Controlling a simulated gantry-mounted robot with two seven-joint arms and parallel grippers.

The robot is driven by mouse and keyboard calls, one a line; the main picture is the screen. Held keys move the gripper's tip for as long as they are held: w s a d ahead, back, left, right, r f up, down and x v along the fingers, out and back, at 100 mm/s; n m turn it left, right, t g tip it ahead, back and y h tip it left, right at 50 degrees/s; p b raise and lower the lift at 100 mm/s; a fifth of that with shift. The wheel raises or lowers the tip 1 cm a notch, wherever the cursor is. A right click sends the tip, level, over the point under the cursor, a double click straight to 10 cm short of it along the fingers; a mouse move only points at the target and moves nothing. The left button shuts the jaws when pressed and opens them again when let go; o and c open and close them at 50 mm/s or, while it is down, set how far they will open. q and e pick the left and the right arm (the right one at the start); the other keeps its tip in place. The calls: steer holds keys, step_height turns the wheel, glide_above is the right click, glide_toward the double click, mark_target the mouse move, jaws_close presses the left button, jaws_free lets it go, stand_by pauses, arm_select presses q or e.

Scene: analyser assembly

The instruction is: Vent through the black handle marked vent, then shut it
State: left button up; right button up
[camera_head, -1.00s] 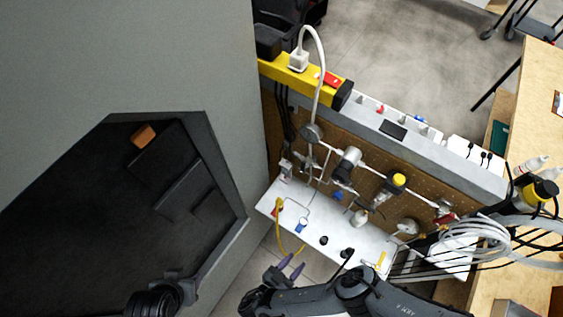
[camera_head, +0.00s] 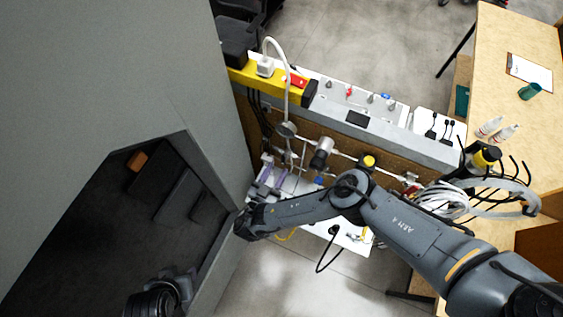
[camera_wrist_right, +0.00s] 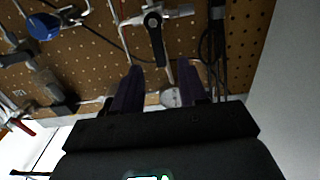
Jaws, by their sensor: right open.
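In the right wrist view, a black lever handle (camera_wrist_right: 154,38) hangs from a silver valve body on the pegboard. It lies beyond and between my fingertips, apart from them. No vent marking can be read on it. My right gripper (camera_wrist_right: 161,80) is open and empty, with its two dark purple fingers pointing at the board. In the head view, my right gripper (camera_head: 268,178) is at the left end of the panel, and my arm hides part of the panel and shelf. My left gripper (camera_head: 172,290) is at the bottom left, partly seen; its jaws are unclear.
The pegboard (camera_wrist_right: 260,25) carries thin tubes, a round gauge (camera_wrist_right: 170,97), a blue knob (camera_wrist_right: 43,27) and a red handle (camera_wrist_right: 23,128). A large grey cabinet (camera_head: 120,70) stands close on the left. A wooden table (camera_head: 500,90) is at the right. Cables hang near the panel.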

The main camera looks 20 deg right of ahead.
mark_target(283, 158)
steer(key=b+x, duration=0.1)
steer(key=x, duration=0.1)
steer(key=b+x, duration=0.1)
steer(key=x, duration=0.1)
steer(key=shift+f+b, duration=0.2)
steer(key=shift+b, duration=0.1)
steer(key=shift+w+d+r, duration=0.2)
steer(key=shift+w+d, duration=0.1)
steer(key=shift+c, duration=0.4)
jaws_close()
